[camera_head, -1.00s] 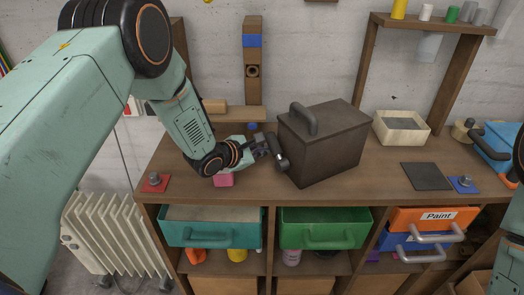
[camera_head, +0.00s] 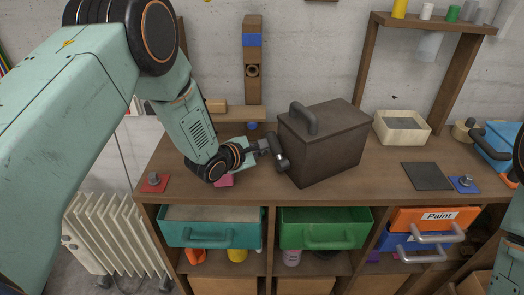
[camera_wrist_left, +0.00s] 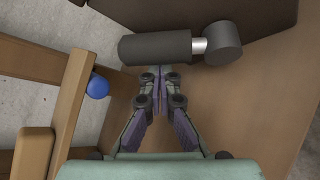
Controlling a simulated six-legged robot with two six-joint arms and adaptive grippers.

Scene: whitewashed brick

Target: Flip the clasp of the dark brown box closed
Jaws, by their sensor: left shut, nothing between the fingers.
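The dark brown box (camera_head: 335,150) stands on the workbench, lid down, with a grey handle (camera_head: 304,118) on top. Its clasp (camera_head: 281,159), a dark cylinder with a short silver section, is on the box's left side. In the left wrist view the clasp (camera_wrist_left: 155,47) lies crosswise just beyond my fingertips, below the dark edge of the box (camera_wrist_left: 270,12). My left gripper (camera_head: 270,149) is shut and empty beside the clasp; it also shows in the wrist view (camera_wrist_left: 161,72). I cannot tell whether the tips touch the clasp. My right gripper is not in view.
A pink block (camera_head: 224,181) lies under my left wrist. A blue ball (camera_head: 252,127) and wooden stand (camera_head: 252,80) are behind. A cream tray (camera_head: 402,128) and dark pad (camera_head: 427,176) lie right of the box. Open teal (camera_head: 212,227) and green (camera_head: 325,228) drawers project at the front.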

